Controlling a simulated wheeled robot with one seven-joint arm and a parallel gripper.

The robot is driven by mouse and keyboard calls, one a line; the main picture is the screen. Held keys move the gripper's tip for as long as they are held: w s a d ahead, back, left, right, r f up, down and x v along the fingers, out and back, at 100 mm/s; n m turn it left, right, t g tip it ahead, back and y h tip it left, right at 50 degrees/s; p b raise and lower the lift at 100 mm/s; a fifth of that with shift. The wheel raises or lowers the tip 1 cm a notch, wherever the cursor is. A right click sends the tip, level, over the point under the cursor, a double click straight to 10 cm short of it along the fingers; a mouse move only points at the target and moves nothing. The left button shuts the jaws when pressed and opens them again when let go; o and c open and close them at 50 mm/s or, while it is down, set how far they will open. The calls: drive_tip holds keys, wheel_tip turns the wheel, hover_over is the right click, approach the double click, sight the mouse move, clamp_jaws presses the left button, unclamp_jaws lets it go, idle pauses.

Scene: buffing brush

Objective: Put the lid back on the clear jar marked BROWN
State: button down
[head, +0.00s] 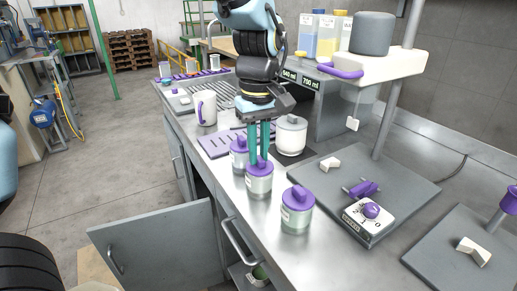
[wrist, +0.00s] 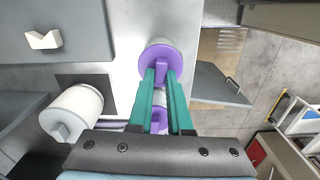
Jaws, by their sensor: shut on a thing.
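In the head view, my gripper (head: 259,155) points straight down with its teal fingers shut on the knob of a purple lid (head: 259,167). This lid is at the mouth of a clear jar (head: 259,185), the middle of three in a row. I cannot tell whether it is fully seated. The jar's label is too small to read. In the wrist view, the lid (wrist: 158,57) shows at the fingertips (wrist: 161,74). A purple-lidded jar (head: 239,155) stands behind and another (head: 297,215) stands in front; both labels are unreadable.
A white canister (head: 291,137) stands right of the jars. A scale (head: 367,217) and grey boards (head: 375,178) lie to the right. A white mug (head: 205,108) is farther back. A cabinet door (head: 160,250) hangs open below the counter's left edge.

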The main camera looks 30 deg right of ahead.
idle(0.4)
drive_tip(key=shift+c, duration=1.4)
unclamp_jaws()
drive_tip(key=shift+r, duration=0.1)
drive_tip(key=shift+r+p, duration=3.35)
drive_tip(key=shift+r, duration=0.1)
clamp_jaws()
